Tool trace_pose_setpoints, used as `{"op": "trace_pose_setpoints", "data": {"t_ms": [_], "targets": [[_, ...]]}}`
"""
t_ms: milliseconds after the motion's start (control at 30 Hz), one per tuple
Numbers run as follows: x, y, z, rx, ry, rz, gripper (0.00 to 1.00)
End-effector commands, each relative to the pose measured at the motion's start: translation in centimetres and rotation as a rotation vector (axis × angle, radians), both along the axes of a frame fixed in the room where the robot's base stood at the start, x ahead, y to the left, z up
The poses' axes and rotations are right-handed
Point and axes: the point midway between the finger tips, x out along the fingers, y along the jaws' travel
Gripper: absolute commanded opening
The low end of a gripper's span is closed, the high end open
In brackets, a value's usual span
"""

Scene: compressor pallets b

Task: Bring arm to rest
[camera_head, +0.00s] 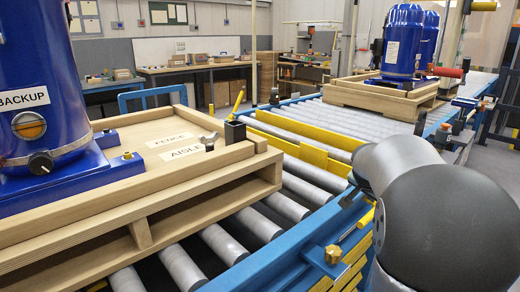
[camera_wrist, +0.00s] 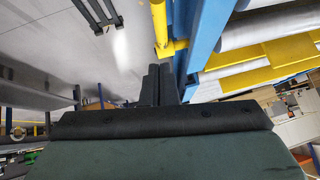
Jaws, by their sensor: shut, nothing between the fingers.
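My gripper (camera_wrist: 159,75) shows in the wrist view, with its two dark fingers close together and nothing between them. It is beside a blue frame (camera_wrist: 206,40) with a yellow bracket (camera_wrist: 170,48), apparently the conveyor's side. I cannot tell how far the fingers are from the bracket. In the head view, grey links of my arm (camera_head: 440,215) cover the right foreground, and the gripper is hidden.
A roller conveyor (camera_head: 255,222) runs beside my arm. A wooden pallet (camera_head: 130,215) at left carries a blue compressor labelled BACKUP (camera_head: 40,85). Another pallet (camera_head: 375,98) with a blue compressor (camera_head: 408,42) stands farther back. Yellow barriers (camera_head: 305,150) cross the rollers.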

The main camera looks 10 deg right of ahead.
Motion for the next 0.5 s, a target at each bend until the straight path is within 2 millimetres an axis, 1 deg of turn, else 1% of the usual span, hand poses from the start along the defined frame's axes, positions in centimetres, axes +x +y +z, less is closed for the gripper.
{"op": "trace_pose_setpoints", "data": {"t_ms": [67, 133, 167, 200, 233, 267, 300, 367, 400, 467, 500], "targets": [[-0.6, 1.5, 0.8, 0.011, 0.025, 0.034, 0.0], [-1.8, 4.1, 1.5, 0.032, 0.072, 0.099, 0.0], [-2.5, 5.5, 1.9, 0.042, 0.103, 0.138, 0.0], [-3.8, 7.7, 2.3, 0.058, 0.148, 0.199, 0.0], [-4.9, 9.6, 2.7, 0.069, 0.185, 0.253, 0.0], [-6.1, 11.4, 3.0, 0.081, 0.223, 0.31, 0.0], [-7.9, 14.0, 3.4, 0.096, 0.278, 0.392, 0.0], [-10.9, 17.5, 3.9, 0.116, 0.353, 0.516, 0.0], [-12.9, 19.6, 4.2, 0.128, 0.404, 0.599, 0.0], [-16.0, 22.4, 4.5, 0.14, 0.474, 0.719, 0.0], [-18.0, 24.0, 4.7, 0.148, 0.515, 0.793, 0.0]]}}
